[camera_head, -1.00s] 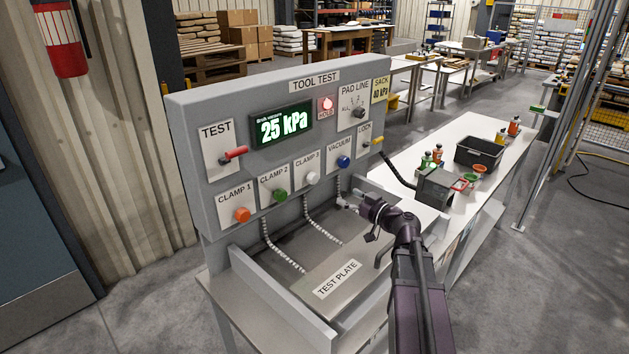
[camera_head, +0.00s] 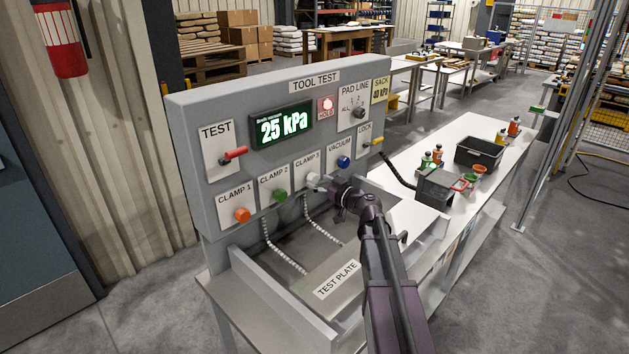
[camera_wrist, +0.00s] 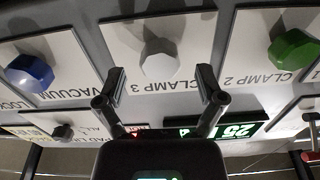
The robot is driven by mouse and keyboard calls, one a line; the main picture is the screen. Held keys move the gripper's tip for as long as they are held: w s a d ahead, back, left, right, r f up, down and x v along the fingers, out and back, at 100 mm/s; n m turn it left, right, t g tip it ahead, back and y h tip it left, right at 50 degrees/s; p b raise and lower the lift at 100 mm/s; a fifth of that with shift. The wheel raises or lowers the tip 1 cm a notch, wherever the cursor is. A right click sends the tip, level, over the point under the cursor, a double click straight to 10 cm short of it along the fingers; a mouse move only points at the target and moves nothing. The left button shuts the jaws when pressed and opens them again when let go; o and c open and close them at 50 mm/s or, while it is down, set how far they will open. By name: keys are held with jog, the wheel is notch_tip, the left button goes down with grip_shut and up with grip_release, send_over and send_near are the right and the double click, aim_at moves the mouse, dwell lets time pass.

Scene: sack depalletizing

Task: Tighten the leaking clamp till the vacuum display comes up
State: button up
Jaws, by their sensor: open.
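The grey test panel (camera_head: 205,88) carries a green display (camera_head: 283,126) reading 25 kPa. Below it are the orange CLAMP 1 knob (camera_head: 242,215), the green CLAMP 2 knob (camera_head: 280,196) and the white CLAMP 3 knob (camera_head: 312,180). The blue VACUUM knob (camera_head: 344,162) is to their right. My gripper (camera_head: 322,184) is in front of the CLAMP 3 knob. In the wrist view, my gripper (camera_wrist: 162,88) is open, its fingers apart, with the white CLAMP 3 knob (camera_wrist: 160,60) ahead between them. I cannot tell whether they touch it.
A red lamp marked HOLD (camera_head: 327,104) is lit. A red TEST lever (camera_head: 236,153), a PAD LINE selector (camera_head: 358,112) and a yellow LOCK lever (camera_head: 373,142) are on the panel. A SACK card (camera_head: 380,90) reads 40 kPa. Hoses hang over the test plate (camera_head: 337,280).

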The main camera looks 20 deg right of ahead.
jog(key=shift+x, duration=1)
jog(key=c, duration=1.2)
